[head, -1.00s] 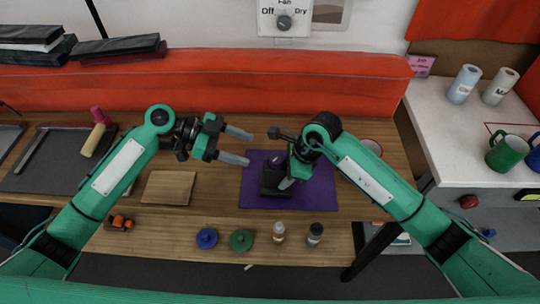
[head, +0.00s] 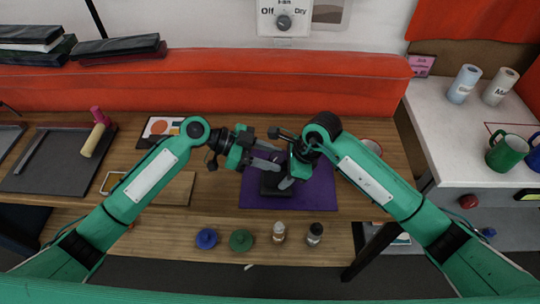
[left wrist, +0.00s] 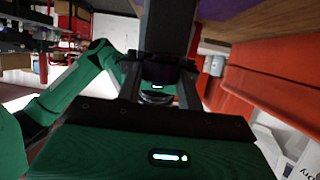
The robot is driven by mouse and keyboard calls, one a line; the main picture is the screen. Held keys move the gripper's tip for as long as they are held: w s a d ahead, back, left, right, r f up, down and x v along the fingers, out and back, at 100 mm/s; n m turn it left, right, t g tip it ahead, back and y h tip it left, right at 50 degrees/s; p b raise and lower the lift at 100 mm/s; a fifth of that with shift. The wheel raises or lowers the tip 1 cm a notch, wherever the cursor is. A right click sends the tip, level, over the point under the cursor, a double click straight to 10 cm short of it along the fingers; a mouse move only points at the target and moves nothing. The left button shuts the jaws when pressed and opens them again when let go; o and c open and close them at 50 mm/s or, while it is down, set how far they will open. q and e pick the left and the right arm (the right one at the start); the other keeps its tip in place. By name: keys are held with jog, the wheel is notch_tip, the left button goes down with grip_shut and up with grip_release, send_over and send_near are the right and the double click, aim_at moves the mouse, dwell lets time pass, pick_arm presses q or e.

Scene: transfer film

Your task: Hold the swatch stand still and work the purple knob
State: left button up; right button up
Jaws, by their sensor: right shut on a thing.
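The dark swatch stand (head: 272,186) stands on a purple mat (head: 318,190) in the head view, partly hidden by my grippers. My right gripper (head: 286,171) is shut on the stand from the right. My left gripper (head: 267,155) is open at the stand's upper left, its two fingers apart and reaching over it. In the left wrist view a dark grey upright of the stand (left wrist: 170,25) comes down from the top. A dark purplish part (left wrist: 168,72), which may be the knob, shows between the fingers. I cannot tell whether they touch it.
A roller (head: 95,138) lies on a dark slab (head: 50,165) at the left. Blue (head: 206,239) and green (head: 240,240) discs and two small bottles (head: 279,232) stand in front. A red padded back (head: 210,85) bounds the table behind.

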pick_arm(q)
jog(key=shift+c, duration=1.1)
jog(key=shift+s+f+n+t, duration=0.1)
jog(key=shift+s+n+t, duration=0.1)
jog(key=shift+n+t, duration=0.8)
jog(key=shift+s+n+t+y, duration=0.15)
jog(key=shift+n+t+y, duration=0.25)
jog(key=shift+n+t, duration=1)
jog(key=shift+t, duration=0.3)
jog(key=o, duration=1)
jog(key=v, duration=1.2)
